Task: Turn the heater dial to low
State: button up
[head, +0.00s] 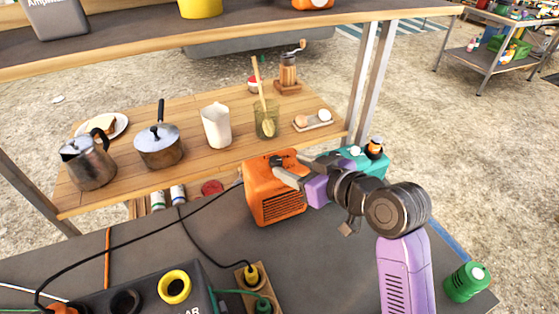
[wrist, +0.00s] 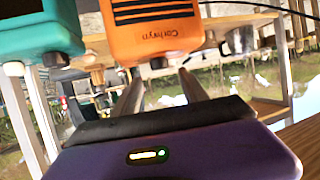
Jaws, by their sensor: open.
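The orange heater (head: 275,203) stands upright on the dark grey worktop, with dark grille slots on its front. A dark dial (head: 275,159) appears on its top, partly behind my fingers. My gripper (head: 281,168) is open, its two fingers reaching left over the heater's top. In the wrist view the heater (wrist: 180,38) fills the upper middle, with its slots and lettering. A small dark knob, probably the dial (wrist: 157,62), juts from its edge just beyond my gripper (wrist: 160,78), roughly between the fingertips. I cannot tell whether they touch it, and its setting is not readable.
A teal box (head: 370,163) stands close right of the heater. Behind is a wooden shelf (head: 185,185) with a kettle, pot and jug. Black cables cross the worktop, a socket strip (head: 240,275) is in front, and a green canister (head: 466,282) stands at right.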

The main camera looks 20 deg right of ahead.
aim_at(276, 160)
jog(key=x, duration=0.6)
jog(key=shift+s, duration=0.1)
grip_shut()
